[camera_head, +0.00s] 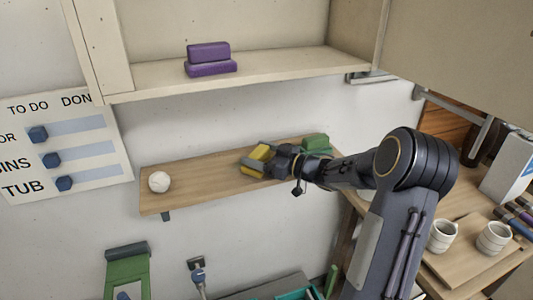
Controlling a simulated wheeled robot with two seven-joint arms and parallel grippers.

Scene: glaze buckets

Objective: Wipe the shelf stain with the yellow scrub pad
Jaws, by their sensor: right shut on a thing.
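My right arm reaches in from the lower right to the wooden wall shelf (205,172). My right gripper (257,162) is shut on the yellow scrub pad (262,152) at the shelf's middle. The pad is low over the board, partly hidden by the gripper fingers; I cannot tell whether it touches the wood. No stain is visible on the bare part of the shelf; the area behind the gripper is hidden. My left gripper is not in view.
A white ball (159,181) sits at the shelf's left end. A green block (315,142) is behind my right wrist. Purple blocks (210,67) lie in the cabinet above. White cups (443,236) stand on the right-hand table. The shelf between ball and gripper is clear.

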